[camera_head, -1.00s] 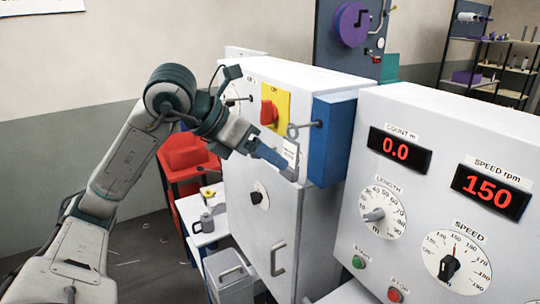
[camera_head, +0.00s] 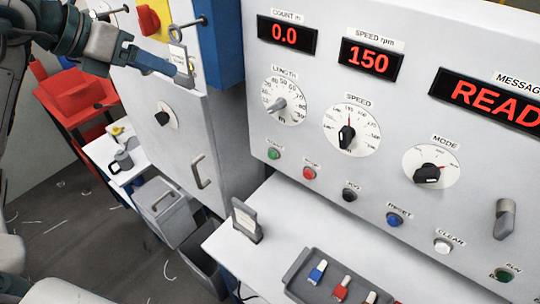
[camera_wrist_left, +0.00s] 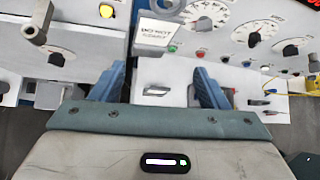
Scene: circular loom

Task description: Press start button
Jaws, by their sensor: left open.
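The green start button (camera_head: 274,153) sits at the lower left of the white control panel (camera_head: 300,180), below the length dial. A green button also shows in the left wrist view (camera_wrist_left: 172,48), beyond the gap between the fingers. My left gripper (camera_head: 180,70) is in front of the grey cabinet's upper edge, up and left of the start button and clear of it. In the left wrist view its two blue fingers stand apart with nothing between them (camera_wrist_left: 160,88). My right gripper is not in view.
A red stop button (camera_head: 309,173) is just right of the green one. The count display (camera_head: 287,35) reads 0.0 and the speed display (camera_head: 369,60) reads 150. A white tag (camera_wrist_left: 155,33) hangs near the left gripper. A tray (camera_head: 325,290) lies on the shelf below.

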